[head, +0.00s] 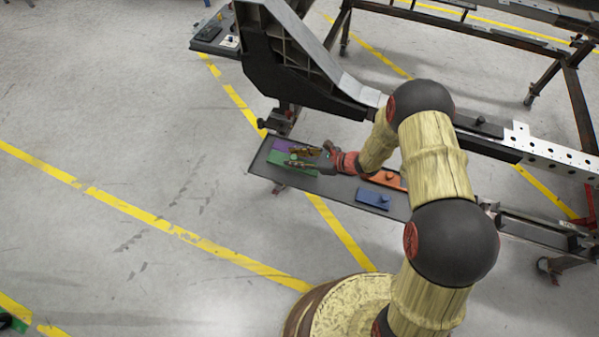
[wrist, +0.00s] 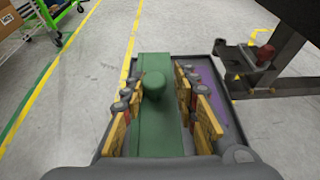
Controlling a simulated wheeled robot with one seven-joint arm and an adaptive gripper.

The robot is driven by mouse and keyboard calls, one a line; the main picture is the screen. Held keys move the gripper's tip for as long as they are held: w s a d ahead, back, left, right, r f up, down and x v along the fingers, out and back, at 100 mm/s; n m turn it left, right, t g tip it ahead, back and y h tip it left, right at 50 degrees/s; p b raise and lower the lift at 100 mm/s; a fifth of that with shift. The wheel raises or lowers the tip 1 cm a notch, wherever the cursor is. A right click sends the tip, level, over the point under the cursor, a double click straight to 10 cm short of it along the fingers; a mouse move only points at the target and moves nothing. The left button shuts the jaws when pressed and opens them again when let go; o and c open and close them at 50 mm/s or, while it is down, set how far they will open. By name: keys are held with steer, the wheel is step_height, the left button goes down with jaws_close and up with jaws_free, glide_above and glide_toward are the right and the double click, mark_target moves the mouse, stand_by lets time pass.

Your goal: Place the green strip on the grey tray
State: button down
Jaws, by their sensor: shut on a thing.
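The green strip (head: 278,160) has a round knob on top and is at the left end of the long grey tray (head: 332,188) in the head view. My gripper (head: 296,158) reaches in from the right and is shut on the green strip. In the wrist view the green strip (wrist: 152,125) runs lengthwise between the two yellowish fingers (wrist: 160,98), with its knob between them. I cannot tell whether the strip rests on the tray or is held just above it.
A purple strip (head: 284,146) lies just behind the green one. A blue strip (head: 373,198) and an orange strip (head: 390,179) lie farther right on the tray. The dark chassis rail (head: 300,92) stands close behind the tray. The floor in front is clear.

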mark_target(299, 175)
steer(key=shift+s+d+f+b, duration=0.2)
steer(key=shift+s+d+f, duration=0.2)
steer(key=shift+f, duration=0.2)
steer(key=shift+s+d+f+b, duration=0.2)
steer(key=shift+s+d+f, duration=0.15)
steer(key=shift+f, duration=0.25)
step_height(299, 175, down, 4)
steer(key=shift+d+r+b, duration=0.1)
steer(key=shift+r+b, duration=0.15)
steer(key=shift+b, duration=0.4)
steer(key=shift+r, duration=0.1)
steer(key=shift+s, duration=0.1)
steer(key=c, duration=1.4)
jaws_free()
